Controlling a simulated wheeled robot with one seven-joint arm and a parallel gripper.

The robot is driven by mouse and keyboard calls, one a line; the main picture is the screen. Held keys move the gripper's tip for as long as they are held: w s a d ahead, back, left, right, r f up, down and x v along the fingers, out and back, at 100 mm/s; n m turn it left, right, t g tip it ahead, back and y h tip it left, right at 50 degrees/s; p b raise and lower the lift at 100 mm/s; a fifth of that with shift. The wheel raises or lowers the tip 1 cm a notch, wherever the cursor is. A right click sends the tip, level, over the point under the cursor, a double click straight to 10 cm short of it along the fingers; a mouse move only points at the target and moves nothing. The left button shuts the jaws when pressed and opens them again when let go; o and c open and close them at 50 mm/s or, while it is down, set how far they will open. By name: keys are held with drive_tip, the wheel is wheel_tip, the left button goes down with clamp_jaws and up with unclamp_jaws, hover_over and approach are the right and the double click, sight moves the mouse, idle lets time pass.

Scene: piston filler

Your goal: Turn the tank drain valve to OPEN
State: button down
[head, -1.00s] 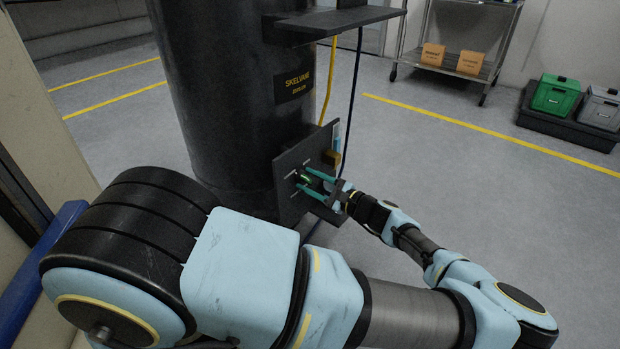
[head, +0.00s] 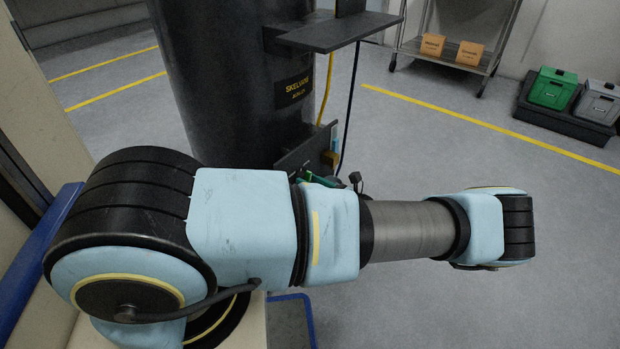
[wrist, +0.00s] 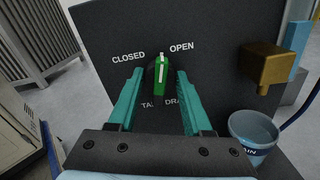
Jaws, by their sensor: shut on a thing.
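In the wrist view the green drain valve knob (wrist: 160,75) is on a dark panel (wrist: 215,80), which also shows in the head view (head: 301,156). Its white pointer line is nearly upright, between the printed words CLOSED on the left and OPEN on the right. My gripper (wrist: 160,78) has its two teal fingers on either side of the knob and is shut on it. The words TANK DRAIN below are partly hidden by the fingers.
A brass spout (wrist: 268,66) sticks out at the panel's right, above a blue-grey bucket (wrist: 253,130). The black tank (head: 235,80) and a shelf (head: 335,34) stand above the panel. Yellow and dark hoses hang beside it.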

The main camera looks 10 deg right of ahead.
drive_tip(key=m, duration=0.5)
drive_tip(key=shift+f+m+p, duration=0.1)
drive_tip(key=shift+m+p, duration=0.2)
drive_tip(key=shift+w, duration=0.1)
idle(0.4)
drive_tip(key=shift+c, duration=1.8)
unclamp_jaws()
drive_tip(key=shift+d, duration=0.1)
drive_tip(key=v, duration=1)
drive_tip(key=shift+s+d, duration=0.25)
drive_tip(key=shift+s, duration=0.05)
